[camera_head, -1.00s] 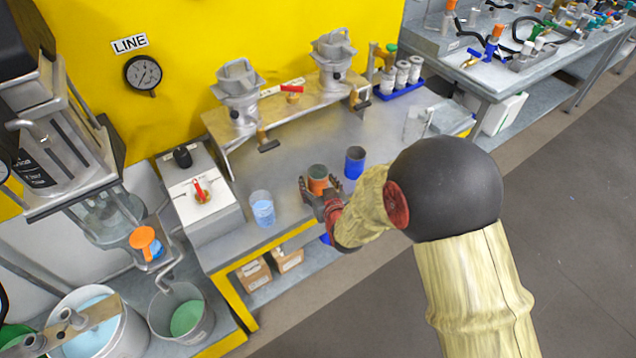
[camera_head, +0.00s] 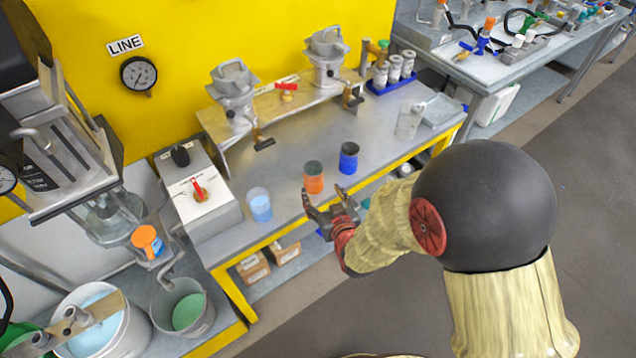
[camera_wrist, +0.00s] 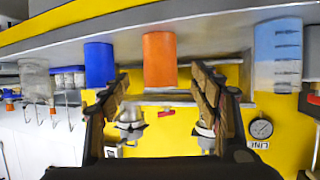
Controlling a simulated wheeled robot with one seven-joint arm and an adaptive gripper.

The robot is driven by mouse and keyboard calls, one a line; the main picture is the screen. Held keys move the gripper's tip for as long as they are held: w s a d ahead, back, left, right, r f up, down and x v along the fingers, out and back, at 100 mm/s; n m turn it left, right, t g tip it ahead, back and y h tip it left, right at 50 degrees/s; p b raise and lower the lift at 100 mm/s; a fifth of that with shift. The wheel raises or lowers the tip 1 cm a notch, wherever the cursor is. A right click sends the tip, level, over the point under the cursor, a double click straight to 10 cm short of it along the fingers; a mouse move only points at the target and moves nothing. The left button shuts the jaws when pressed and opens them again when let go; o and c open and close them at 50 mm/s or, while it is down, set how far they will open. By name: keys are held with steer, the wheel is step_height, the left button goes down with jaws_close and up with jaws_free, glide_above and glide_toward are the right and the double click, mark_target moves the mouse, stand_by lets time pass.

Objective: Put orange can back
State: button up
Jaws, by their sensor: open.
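The orange can (camera_head: 314,178) stands upright on the grey bench near its front edge, between a blue can and a clear beaker. My gripper (camera_head: 328,203) is in front of the can on the near side, open and empty, with its fingers pointing toward the bench. In the wrist view, which is upside down, the orange can (camera_wrist: 160,59) appears in line with the gap between the open fingers (camera_wrist: 162,85). The can looks apart from the fingers there.
The blue can (camera_head: 348,158) stands just right of the orange one. The clear beaker with blue liquid (camera_head: 260,206) is to the left. A control box with a red knob (camera_head: 200,195) stands further left. A shelf with two metal valve-like units (camera_head: 235,95) is behind. The bench middle is clear.

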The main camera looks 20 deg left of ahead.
steer(key=shift+v, duration=0.9)
steer(key=d+r+m+g+h, duration=0.2)
steer(key=d+r+m+h, duration=0.15)
steer(key=d+r, duration=1.25)
steer(key=s+d+r+m+g+h, duration=0.1)
steer(key=s+d+r+g+h, duration=0.1)
steer(key=s+d, duration=0.5)
steer(key=s+d+r+m+g+h, duration=0.1)
steer(key=s+d+r, duration=0.3)
steer(key=s+d, duration=0.4)
steer(key=s+g, duration=0.1)
steer(key=s, duration=0.5)
steer(key=shift+r+m+h, duration=0.35)
